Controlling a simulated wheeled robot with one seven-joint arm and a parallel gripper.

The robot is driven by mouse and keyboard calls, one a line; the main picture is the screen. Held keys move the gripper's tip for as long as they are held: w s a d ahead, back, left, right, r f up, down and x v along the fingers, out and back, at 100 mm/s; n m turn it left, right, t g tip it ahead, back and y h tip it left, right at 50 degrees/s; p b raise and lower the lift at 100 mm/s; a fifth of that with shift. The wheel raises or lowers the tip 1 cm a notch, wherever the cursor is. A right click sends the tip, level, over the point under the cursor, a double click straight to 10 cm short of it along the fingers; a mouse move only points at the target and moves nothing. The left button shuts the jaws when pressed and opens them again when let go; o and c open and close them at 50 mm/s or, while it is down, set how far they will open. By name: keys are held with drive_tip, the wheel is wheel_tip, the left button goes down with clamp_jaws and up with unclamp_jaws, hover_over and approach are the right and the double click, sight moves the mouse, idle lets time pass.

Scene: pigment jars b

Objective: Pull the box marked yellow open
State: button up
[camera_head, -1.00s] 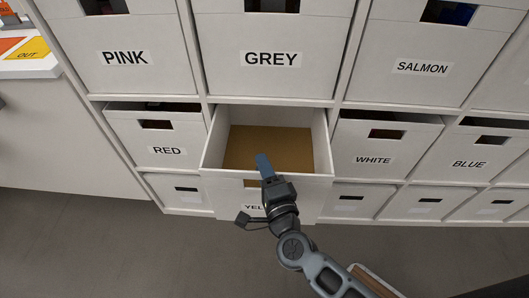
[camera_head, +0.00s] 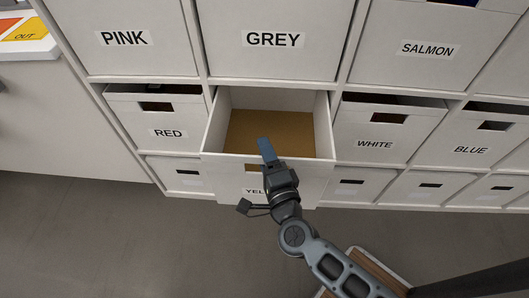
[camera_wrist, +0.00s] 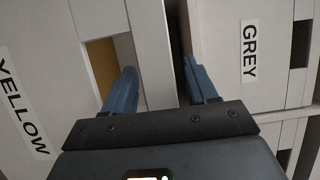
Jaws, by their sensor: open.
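The white box marked YELLOW (camera_head: 225,169) is pulled out of the shelf unit between RED and WHITE. Its inside shows a bare brown floor (camera_head: 270,132). Its label is partly hidden by my gripper (camera_head: 264,148), which is at the middle of the box's front. In the wrist view the box front (camera_wrist: 45,60) fills the left, with its slot (camera_wrist: 100,62) beside one finger. My gripper (camera_wrist: 160,88) is open there, with the strip between slot and top edge lying between the two fingers. I cannot tell whether either finger touches it.
Boxes marked RED (camera_head: 168,132) and WHITE (camera_head: 374,144) stand on either side, recessed. The GREY box (camera_head: 273,40) is directly above; its label also shows in the wrist view (camera_wrist: 249,52). Smaller boxes sit below. A white-topped counter (camera_head: 30,48) is at left. Grey floor (camera_head: 130,235) lies in front.

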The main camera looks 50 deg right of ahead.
drive_tip(key=v, duration=0.7)
drive_tip(key=shift+s, duration=0.15)
idle(0.3)
